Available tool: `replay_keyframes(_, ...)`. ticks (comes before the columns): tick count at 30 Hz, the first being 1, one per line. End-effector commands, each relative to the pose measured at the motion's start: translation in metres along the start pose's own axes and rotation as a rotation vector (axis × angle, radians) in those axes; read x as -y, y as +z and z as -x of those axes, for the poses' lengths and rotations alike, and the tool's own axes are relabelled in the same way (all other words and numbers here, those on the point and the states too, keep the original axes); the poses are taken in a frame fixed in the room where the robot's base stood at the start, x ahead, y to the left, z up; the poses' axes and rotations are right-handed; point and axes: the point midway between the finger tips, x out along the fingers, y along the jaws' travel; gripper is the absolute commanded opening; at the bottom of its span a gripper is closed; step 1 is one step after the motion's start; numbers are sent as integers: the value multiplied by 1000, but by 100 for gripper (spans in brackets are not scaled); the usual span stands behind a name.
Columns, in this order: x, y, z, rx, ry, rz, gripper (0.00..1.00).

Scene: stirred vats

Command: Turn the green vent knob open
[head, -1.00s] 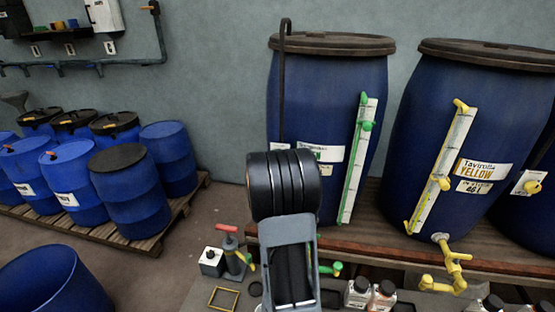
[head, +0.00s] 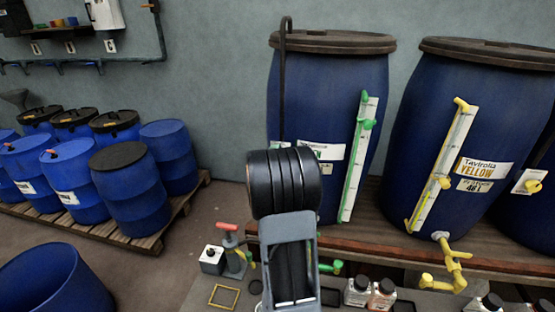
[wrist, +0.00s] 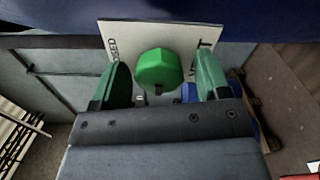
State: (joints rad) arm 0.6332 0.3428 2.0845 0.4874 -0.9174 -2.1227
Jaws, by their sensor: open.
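The green vent knob (wrist: 162,72) is in the middle of the wrist view, in front of a white label plate (wrist: 122,34) with partly hidden dark lettering; "SED" shows at its left. My gripper (wrist: 162,64) is open, with one green-looking finger on each side of the knob. Gaps show between the knob and both fingers. In the head view, my arm hides the gripper and this knob. The blue vat (head: 330,90) with green gauge fittings stands behind my arm.
A second blue vat (head: 410,130) with yellow fittings stands to the right on the wooden platform (head: 380,243). Below are a red-handled device (head: 229,240) and several bottles. Blue drums on a pallet (head: 150,243) stand at left, with open floor between.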

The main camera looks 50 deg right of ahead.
Motion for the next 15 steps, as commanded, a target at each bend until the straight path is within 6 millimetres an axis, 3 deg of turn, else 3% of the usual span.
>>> replay_keyframes(7,0,-1,18,-3,1,-1,69)
replay_keyframes(15,0,-2,73,-4,3,-1,69)
